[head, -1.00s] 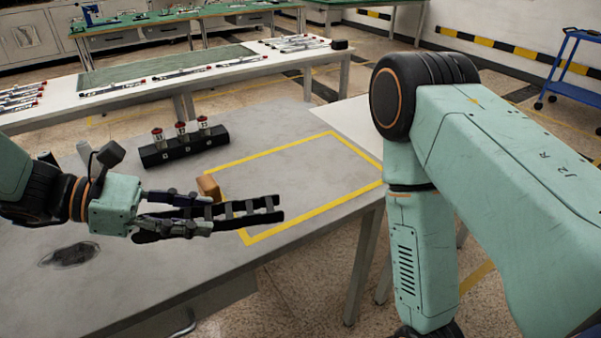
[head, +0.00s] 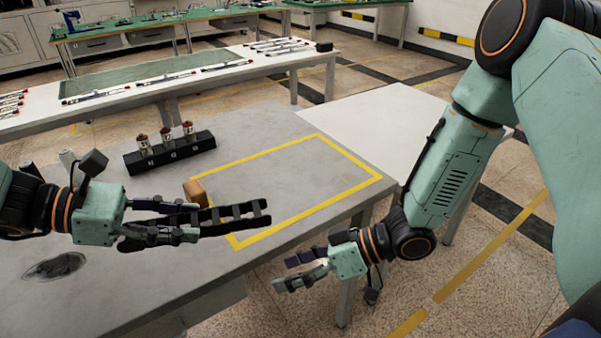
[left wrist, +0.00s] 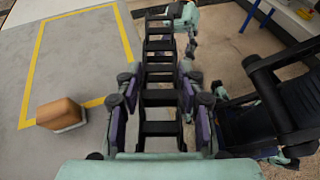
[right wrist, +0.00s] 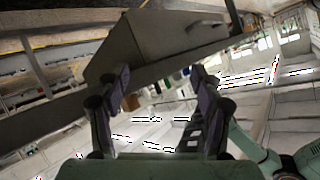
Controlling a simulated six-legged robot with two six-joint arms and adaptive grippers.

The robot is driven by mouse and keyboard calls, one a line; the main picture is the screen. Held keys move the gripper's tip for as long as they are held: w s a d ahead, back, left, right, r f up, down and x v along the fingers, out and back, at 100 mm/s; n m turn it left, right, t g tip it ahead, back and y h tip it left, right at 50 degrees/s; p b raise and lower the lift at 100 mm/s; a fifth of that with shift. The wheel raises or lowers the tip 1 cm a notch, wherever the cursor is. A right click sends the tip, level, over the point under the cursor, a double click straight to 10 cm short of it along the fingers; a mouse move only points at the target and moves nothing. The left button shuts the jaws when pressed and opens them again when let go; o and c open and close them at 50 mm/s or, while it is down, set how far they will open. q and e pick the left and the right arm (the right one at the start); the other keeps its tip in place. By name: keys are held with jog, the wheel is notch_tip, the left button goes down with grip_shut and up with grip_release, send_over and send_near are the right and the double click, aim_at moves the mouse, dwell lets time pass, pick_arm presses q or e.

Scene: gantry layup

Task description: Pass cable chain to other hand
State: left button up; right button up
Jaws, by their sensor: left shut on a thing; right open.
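The cable chain (head: 240,212) is a black, ladder-like strip. My left gripper (head: 188,222) is shut on it above the grey table, and its free end points right in the head view. In the left wrist view the chain (left wrist: 160,98) runs lengthwise between the fingers and away from the gripper. My right gripper (head: 284,272) is open and empty, beyond the table's front edge. It is below and right of the chain's free end in the head view, apart from it. The right wrist view shows its fingers (right wrist: 160,90) spread with nothing between them.
A black holder (head: 170,153) with three red-topped cylinders stands behind. A dark oval patch (head: 54,265) lies at the left.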

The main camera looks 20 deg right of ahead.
notch_tip(320, 180, up, 7)
jog(key=w+d+n+g+y, duration=0.1)
jog(key=d+n+g+y, duration=0.1)
jog(key=n, duration=0.3)
jog(key=n+g, duration=0.1)
jog(key=n, duration=0.2)
send_near(231, 212)
jog(key=d, duration=0.2)
jog(key=shift+n, duration=0.3)
jog(key=x, duration=1.1)
jog(key=shift+s+a+r, duration=0.1)
jog(key=shift+a+r, duration=0.15)
jog(key=shift+a, duration=0.2)
jog(key=shift+c, duration=0.3)
jog(key=c, duration=1.2)
pick_arm(q)
jog(key=o, duration=1.3)
pick_arm(e)
jog(key=shift+c, duration=0.4)
